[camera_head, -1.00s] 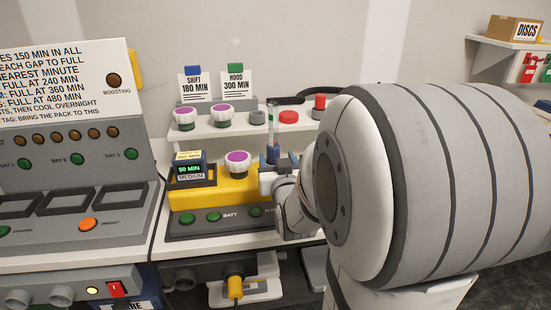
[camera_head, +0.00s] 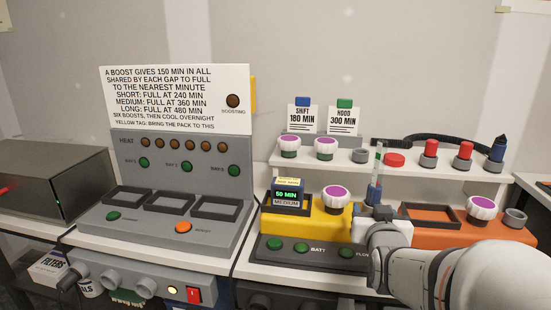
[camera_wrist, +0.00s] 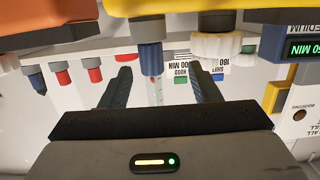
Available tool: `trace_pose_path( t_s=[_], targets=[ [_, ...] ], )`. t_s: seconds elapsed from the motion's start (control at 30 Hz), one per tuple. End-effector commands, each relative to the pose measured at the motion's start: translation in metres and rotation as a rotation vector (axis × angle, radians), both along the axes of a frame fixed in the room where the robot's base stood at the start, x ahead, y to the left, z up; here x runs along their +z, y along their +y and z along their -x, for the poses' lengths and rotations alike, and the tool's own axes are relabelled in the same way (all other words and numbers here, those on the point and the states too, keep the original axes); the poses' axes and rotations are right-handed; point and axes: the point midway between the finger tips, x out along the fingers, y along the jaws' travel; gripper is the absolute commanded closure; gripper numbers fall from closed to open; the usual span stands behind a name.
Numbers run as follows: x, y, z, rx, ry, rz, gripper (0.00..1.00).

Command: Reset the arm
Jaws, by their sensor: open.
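My gripper shows in the wrist view (camera_wrist: 158,74), with two dark fingers spread apart and nothing clasped between them. A thin clear tube with a blue end (camera_wrist: 151,56) stands in line with the gap, and I cannot tell its exact distance from the fingers. In the head view my gripper (camera_head: 375,212) is at the bench front, by the gap between the yellow and orange units. The blue-ended tube (camera_head: 374,192) rises right behind it. My arm comes in from the lower right and hides part of the orange unit's front.
The yellow unit (camera_head: 330,222) bears a 50 MIN display and a purple-topped knob (camera_head: 336,198). The orange unit (camera_head: 470,238) has a rectangular recess. A shelf (camera_head: 300,159) behind holds knobs and red and blue plugs. A grey console (camera_head: 180,190) stands left.

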Motion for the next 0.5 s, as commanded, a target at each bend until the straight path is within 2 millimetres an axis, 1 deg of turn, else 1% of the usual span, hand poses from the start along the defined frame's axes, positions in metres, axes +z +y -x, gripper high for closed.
trace_pose_path(
  t_s=[0.03, 0.17, 0.27, 0.37, 0.5],
  targets=[
    [0.011, 0.010, 0.003, 0.018, 0.061, -0.015, 0.44],
    [0.007, 0.035, 0.019, 0.062, 0.278, -0.063, 0.44],
    [0.006, 0.054, 0.039, 0.097, 0.448, -0.093, 0.44],
    [0.007, 0.073, 0.065, 0.132, 0.620, -0.118, 0.44],
    [0.014, 0.096, 0.109, 0.178, 0.856, -0.140, 0.44]
  ],
)
